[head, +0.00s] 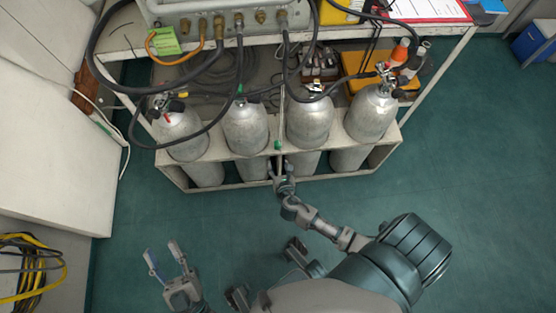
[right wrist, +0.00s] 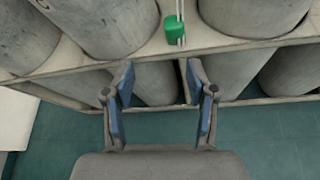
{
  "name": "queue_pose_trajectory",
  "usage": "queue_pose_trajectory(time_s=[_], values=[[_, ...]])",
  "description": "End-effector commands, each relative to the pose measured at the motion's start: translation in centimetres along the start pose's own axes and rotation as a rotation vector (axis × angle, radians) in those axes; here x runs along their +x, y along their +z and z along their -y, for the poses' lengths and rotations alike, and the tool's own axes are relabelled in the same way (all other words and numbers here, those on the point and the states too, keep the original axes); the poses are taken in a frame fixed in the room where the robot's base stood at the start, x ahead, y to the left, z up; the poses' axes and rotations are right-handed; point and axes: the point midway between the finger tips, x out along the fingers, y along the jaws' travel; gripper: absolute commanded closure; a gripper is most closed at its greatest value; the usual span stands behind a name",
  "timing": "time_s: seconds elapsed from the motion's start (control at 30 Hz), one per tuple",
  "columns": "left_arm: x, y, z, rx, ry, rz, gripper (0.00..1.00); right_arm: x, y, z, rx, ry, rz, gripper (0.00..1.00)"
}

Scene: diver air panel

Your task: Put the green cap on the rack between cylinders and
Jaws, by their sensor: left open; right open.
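A small green cap (head: 277,145) is at the front top rail of the pale cylinder rack (head: 366,150), between the two middle grey cylinders (head: 246,127) (head: 309,121). In the right wrist view the green cap (right wrist: 175,29) is against a thin pale upright strand or rod; whether it rests on the rail or hangs there I cannot tell. My right gripper (head: 282,166) is just in front of the rack, below the cap. Its open, empty fingers (right wrist: 160,84) point toward the rack, apart from the cap. My left gripper (head: 163,256) is open and empty over the floor at lower left.
Outer cylinders (head: 181,131) (head: 371,112) stand at the rack's ends. Black hoses (head: 118,88) loop from the valve panel (head: 225,15) down around the cylinder tops. A white cabinet (head: 60,150) stands at left. The green floor before the rack is clear.

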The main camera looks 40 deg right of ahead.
Motion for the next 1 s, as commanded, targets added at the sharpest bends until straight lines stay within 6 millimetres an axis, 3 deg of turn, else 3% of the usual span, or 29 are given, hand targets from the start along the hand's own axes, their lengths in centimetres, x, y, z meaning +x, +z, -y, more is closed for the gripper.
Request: queue_pose_trajectory(time_s=[0.07, 0.13, 0.2, 0.27, 0.3, 0.4, 0.5, 0.67, 1.0], values=[[0.0, 0.1, 0.0, 0.0, 0.0, 0.003, 0.53, -2.6, -0.7, -3.4, 0.29, 0.146, -0.079, 0.43], [0.0, 0.1, 0.0, 0.0, 0.0, 0.002, 0.53, -6.2, 0.0, -7.4, 0.668, 0.318, -0.192, 0.43], [0.0, 0.0, 0.0, 0.0, 0.0, 0.001, 0.53, -10.9, 2.5, -11.3, 1.099, 0.5, -0.339, 0.43], [0.0, 0.1, 0.0, 0.0, 0.0, 0.002, 0.53, -15.3, 5.9, -13.6, 1.46, 0.65, -0.485, 0.43], [0.0, 0.1, 0.0, 0.0, 0.0, 0.002, 0.53, -18.0, 8.5, -14.5, 1.681, 0.743, -0.587, 0.43], [0.1, 0.1, 0.0, 0.0, 0.001, 0.001, 0.53, -23.8, 14.8, -14.8, 2.116, 0.948, -0.831, 0.43], [0.1, 0.1, 0.0, 0.0, 0.001, 0.001, 0.53, -27.5, 19.4, -13.8, 2.385, 1.103, -1.029, 0.43], [0.1, 0.1, 0.0, 0.0, 0.001, 0.001, 0.53, -29.9, 22.5, -12.4, 2.552, 1.222, -1.191, 0.43], [0.1, 0.1, 0.0, 0.0, 0.001, 0.0, 0.53, -30.0, 22.7, -12.3, 2.561, 1.228, -1.204, 0.43]])
